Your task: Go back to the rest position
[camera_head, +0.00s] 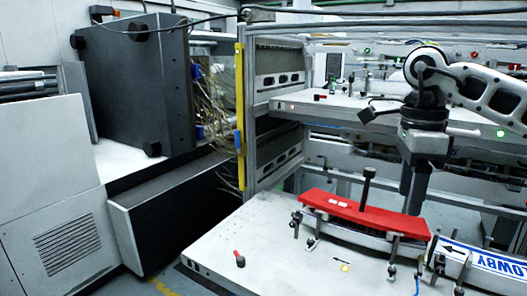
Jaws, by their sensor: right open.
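My right arm comes in from the right, and its gripper (414,190) points down at the right end of a long red plate (365,214). The gripper's jaws are open, seen nearly edge-on. I cannot tell whether the fingertips touch the plate or hang just behind it. The red plate lies on supports on the light table and has a black upright knob (367,187) near its middle. My left gripper is not in view.
The light table (262,236) carries a small red-and-black part (239,259) and a blue-lettered white piece (492,266). A shelf (335,107) stands behind. Frame posts and a yellow strip (240,115) rise left of it. The table's front left is mostly clear.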

